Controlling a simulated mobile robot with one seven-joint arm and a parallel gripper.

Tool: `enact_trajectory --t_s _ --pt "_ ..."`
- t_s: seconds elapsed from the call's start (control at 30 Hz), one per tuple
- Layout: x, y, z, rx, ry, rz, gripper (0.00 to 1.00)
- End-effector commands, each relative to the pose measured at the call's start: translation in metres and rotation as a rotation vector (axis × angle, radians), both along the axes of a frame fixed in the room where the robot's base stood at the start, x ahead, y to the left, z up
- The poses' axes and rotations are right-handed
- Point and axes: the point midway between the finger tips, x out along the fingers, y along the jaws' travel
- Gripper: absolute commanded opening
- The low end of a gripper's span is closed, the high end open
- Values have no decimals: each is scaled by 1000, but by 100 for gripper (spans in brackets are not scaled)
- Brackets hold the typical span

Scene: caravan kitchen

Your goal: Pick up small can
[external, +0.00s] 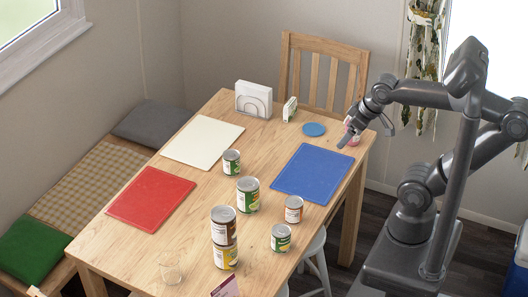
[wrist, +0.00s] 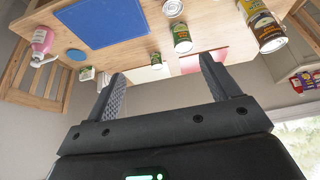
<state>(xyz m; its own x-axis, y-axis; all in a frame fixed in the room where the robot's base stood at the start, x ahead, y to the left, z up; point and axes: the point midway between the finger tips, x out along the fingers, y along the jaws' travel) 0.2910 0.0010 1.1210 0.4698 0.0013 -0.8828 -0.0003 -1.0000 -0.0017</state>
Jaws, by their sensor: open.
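Several small cans stand upright on the wooden table: a green-label can (external: 232,162) near the cream mat, an orange-label can (external: 293,209) and another green-label can (external: 281,237) to the right. A taller green can (external: 248,194) stands between them. A dark-label can (external: 223,225) is stacked on a yellow-label can (external: 226,257). Which can is meant is unclear. My gripper (external: 346,139) is above the far right of the table, beyond the blue mat, apart from all cans. In the wrist view its fingers (wrist: 163,66) are spread and empty, with a green can (wrist: 182,38) beyond.
Blue (external: 313,173), red (external: 151,198) and cream (external: 203,139) mats lie flat. A napkin holder (external: 254,100), small box (external: 290,109) and blue coaster (external: 314,129) stand at the back. A pink bottle (wrist: 42,42) is near my gripper. A glass (external: 171,271) stands in front.

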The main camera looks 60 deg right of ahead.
Motion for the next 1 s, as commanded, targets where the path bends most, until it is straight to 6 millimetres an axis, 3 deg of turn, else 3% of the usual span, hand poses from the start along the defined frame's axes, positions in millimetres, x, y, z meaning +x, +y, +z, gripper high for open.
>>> enact_trajectory --t_s 0.17,0.47,0.7,1.0 --pt "20 11 -11 17 49 5 81" --pt "75 51 -57 49 190 2 81" --pt "108 91 -109 53 300 -7 81" --pt "129 143 -188 29 428 -24 81"
